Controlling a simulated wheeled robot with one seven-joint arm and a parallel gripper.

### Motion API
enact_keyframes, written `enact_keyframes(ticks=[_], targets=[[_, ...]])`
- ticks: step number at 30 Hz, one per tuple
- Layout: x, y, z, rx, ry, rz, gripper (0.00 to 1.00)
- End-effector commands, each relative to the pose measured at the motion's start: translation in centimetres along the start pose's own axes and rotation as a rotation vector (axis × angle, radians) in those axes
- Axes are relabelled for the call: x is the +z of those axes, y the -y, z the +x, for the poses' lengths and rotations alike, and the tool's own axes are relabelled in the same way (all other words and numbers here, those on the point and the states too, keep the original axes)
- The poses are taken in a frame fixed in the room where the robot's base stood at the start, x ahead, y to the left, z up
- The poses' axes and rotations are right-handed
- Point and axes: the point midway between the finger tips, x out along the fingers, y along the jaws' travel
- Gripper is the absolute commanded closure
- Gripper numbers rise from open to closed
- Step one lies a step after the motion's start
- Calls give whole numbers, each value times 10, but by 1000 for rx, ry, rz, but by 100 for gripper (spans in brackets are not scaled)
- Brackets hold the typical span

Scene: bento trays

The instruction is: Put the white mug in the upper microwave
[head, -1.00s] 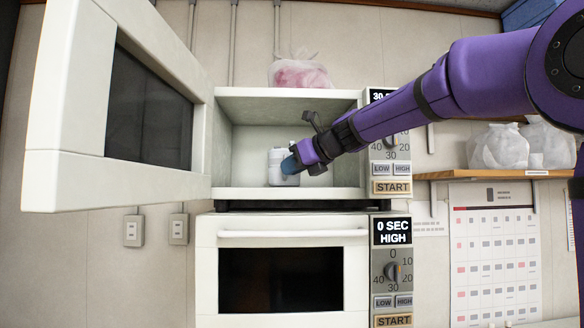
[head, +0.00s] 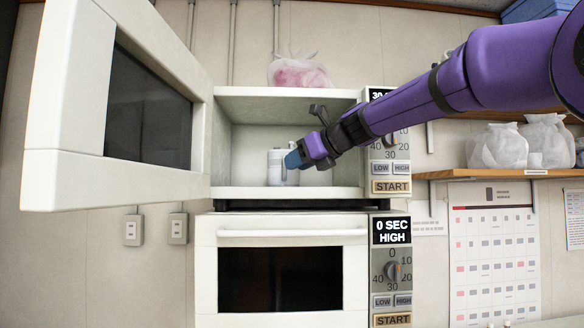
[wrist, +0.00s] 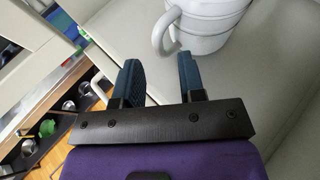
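The white mug (head: 276,167) stands upright on the floor of the upper microwave (head: 288,193), whose door (head: 60,150) is swung open to the left. My gripper (head: 293,160) is at the mug's right side, inside the opening. In the wrist view the mug (wrist: 203,22) is just beyond my fingertips, with its handle (wrist: 164,34) near the right finger. My gripper (wrist: 157,68) is open, its two blue fingers apart with nothing between them. In the head view the gripper hides part of the mug's right side.
The lower microwave (head: 293,234) is closed below. A pink bag (head: 298,72) sits on top of the upper one. White bags (head: 498,148) stand on a wooden shelf (head: 500,173) at right. There is free room on the microwave floor to the mug's right.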

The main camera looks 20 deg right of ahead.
Motion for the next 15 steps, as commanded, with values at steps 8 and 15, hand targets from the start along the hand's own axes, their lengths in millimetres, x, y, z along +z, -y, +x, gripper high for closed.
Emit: enact_keyframes(ticks=[8, 15], targets=[[0, 1, -58, -3, 2, 0, 63], [0, 0, -89, -1, 1, 1, 63]])
